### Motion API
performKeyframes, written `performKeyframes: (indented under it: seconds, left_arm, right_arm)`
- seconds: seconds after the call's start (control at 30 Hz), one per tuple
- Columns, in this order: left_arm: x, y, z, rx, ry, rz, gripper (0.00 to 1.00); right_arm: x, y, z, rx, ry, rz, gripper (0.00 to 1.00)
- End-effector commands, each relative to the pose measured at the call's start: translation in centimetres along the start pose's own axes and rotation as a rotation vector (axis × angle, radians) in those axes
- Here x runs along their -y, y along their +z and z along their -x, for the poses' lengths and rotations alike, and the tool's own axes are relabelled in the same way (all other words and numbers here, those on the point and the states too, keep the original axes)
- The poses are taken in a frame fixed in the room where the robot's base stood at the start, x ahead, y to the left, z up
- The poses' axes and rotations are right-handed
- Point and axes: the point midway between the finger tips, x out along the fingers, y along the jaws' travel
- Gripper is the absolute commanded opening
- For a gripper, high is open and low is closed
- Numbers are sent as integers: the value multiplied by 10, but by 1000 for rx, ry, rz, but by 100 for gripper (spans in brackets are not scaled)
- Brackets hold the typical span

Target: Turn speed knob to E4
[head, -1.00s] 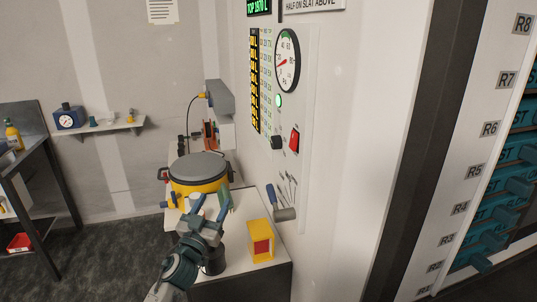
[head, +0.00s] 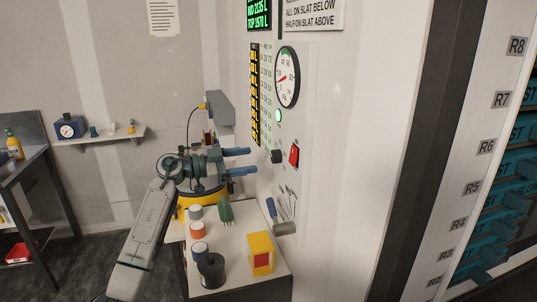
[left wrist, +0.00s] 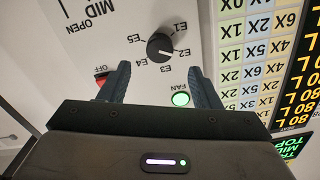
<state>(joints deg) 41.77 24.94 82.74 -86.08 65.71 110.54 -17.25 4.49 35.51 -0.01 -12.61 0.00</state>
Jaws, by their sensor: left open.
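The black speed knob (head: 277,157) is on the white wall panel (head: 308,80), below the green lamp and left of the red switch. In the left wrist view the knob (left wrist: 160,46) has labels E1 to E5 around it, and its light mark appears to point toward E2. My left gripper (head: 250,161) is open and empty, its fingers pointing at the panel just left of the knob in the head view. In the left wrist view the fingers (left wrist: 159,72) stand on either side below the knob, apart from it. My right gripper is not in view.
The red switch (head: 294,155) and green lamp (head: 278,116) are close to the knob. A scoop (head: 283,224) hangs lower on the wall. Below, the white bench (head: 228,268) holds a yellow box (head: 260,252), a dark canister (head: 211,270) and several small jars.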

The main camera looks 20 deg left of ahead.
Motion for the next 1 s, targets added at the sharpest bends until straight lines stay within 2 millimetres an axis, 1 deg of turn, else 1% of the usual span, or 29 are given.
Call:
performKeyframes:
  seconds: [0.03,0.1,0.2,0.33,0.5,0.77,0.8,0.87,1.0]
  left_arm:
    - [1,-6,-12,-5,2,3,57]
    - [1,-6,-26,-4,2,3,57]
    - [1,-5,-43,-4,1,3,57]
    - [1,-4,-61,-3,-1,2,57]
    - [0,-2,-71,-2,-1,-1,57]
    - [0,0,-72,-2,-1,-1,57]
    - [0,0,-72,-2,-1,-2,54]
    - [0,0,-72,-2,-1,-1,42]
    - [0,0,-72,-2,-1,-1,14]
  right_arm:
    - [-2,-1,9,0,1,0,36]
    - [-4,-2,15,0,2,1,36]
    - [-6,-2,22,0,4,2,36]
    - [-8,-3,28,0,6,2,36]
    - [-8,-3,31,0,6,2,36]
    - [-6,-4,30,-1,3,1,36]
    - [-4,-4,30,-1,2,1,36]
    - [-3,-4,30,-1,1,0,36]
    - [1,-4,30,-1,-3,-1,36]
